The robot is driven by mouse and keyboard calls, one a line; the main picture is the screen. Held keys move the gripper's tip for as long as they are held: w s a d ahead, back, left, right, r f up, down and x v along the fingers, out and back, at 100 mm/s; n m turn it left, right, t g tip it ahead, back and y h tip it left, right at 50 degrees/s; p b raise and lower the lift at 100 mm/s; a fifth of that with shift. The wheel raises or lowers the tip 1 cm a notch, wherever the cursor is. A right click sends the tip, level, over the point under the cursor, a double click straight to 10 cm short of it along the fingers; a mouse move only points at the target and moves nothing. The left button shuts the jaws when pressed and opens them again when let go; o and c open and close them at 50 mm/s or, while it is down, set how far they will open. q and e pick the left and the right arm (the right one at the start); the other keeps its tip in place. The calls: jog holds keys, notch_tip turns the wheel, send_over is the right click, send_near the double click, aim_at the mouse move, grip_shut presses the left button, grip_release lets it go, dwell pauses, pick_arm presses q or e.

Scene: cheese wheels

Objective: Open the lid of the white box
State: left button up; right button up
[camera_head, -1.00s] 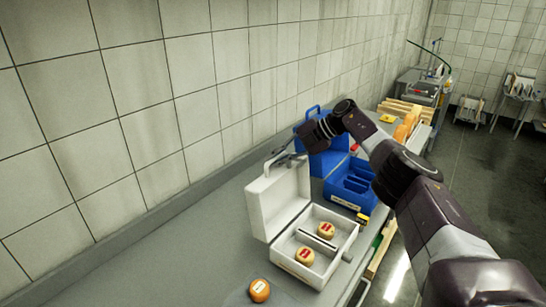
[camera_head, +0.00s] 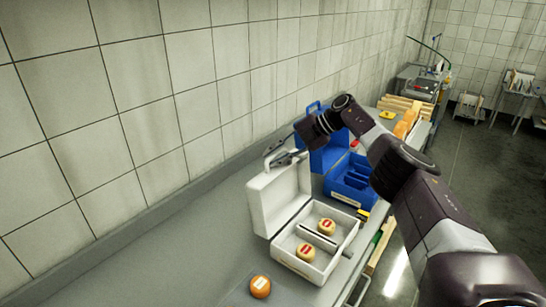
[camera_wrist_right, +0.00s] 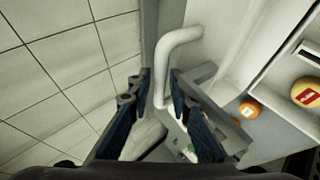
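The white box (camera_head: 322,274) stands on the grey counter with its lid (camera_head: 283,199) raised roughly upright at its left side. Two cheese wheels with red labels, one (camera_head: 326,226) and another (camera_head: 306,252), sit in separate compartments. My right gripper (camera_head: 273,157) is at the top of the lid. In the right wrist view the lid's white handle (camera_wrist_right: 168,52) runs between the fingers (camera_wrist_right: 165,115), which are apart with gaps beside it. My left gripper is not in view.
An orange cheese wheel (camera_head: 260,287) lies in front of the white box. A blue box (camera_head: 350,190) with a raised lid stands behind it. The tiled wall (camera_head: 150,120) borders the counter on the left. Bare counter (camera_head: 170,270) lies left of the white box.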

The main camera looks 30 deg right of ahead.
jog(key=v, duration=1)
jog(key=shift+w+r, duration=0.25)
jog(key=shift+r, duration=0.15)
jog(key=shift+s+d+r, duration=0.15)
jog(key=shift+s+d, duration=0.35)
jog(key=shift+s, duration=0.1)
jog(key=shift+d, duration=0.2)
